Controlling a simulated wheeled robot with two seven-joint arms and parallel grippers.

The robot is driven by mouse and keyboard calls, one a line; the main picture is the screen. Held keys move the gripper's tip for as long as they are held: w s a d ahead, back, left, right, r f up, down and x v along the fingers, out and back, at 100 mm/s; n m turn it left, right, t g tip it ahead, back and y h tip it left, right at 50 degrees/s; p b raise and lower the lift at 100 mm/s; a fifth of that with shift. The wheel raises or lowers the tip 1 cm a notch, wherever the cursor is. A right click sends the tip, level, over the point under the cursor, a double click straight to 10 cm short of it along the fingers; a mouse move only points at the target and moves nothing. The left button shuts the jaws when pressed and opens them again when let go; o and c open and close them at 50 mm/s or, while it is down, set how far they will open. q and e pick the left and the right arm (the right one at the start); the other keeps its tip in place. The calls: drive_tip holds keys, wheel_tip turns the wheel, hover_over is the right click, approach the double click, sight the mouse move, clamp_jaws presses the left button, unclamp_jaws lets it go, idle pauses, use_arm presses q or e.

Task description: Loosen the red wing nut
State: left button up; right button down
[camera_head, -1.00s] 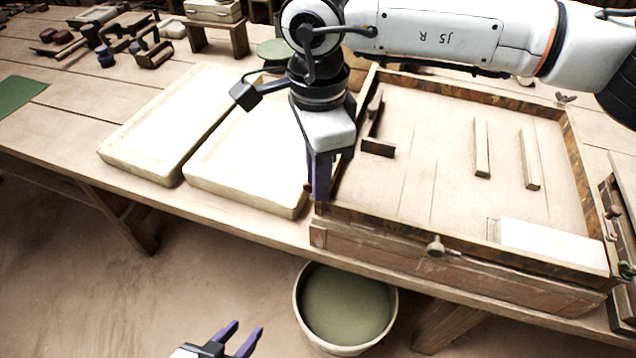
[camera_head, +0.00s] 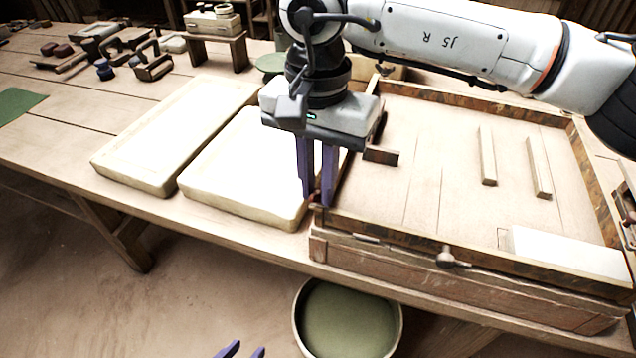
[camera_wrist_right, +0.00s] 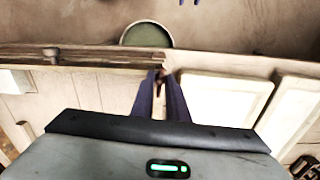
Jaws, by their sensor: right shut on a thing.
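The red wing nut (camera_head: 313,205) is at the near left corner of the wooden press frame (camera_head: 400,235). Only a small reddish bit of it shows beside the fingertips. My right gripper (camera_head: 318,199) points down at this corner, its purple fingers shut on the nut. In the right wrist view the fingertips (camera_wrist_right: 160,74) meet around a small dark reddish piece at the frame's corner; most of it is hidden. My left gripper (camera_head: 243,352) shows only its two fingertips at the bottom edge, apart and empty, well away from the press.
Two pale slabs (camera_head: 170,130) lie left of the press. Wooden strips (camera_head: 487,155) and a white block (camera_head: 570,257) lie inside the frame. A round green-bottomed tub (camera_head: 350,320) stands below the table edge.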

sight(318, 194)
drive_tip(key=shift+n, duration=0.6)
drive_tip(key=c, duration=1.7)
unclamp_jaws()
drive_tip(key=shift+r, duration=0.2)
wheel_tip(318, 194, up, 10)
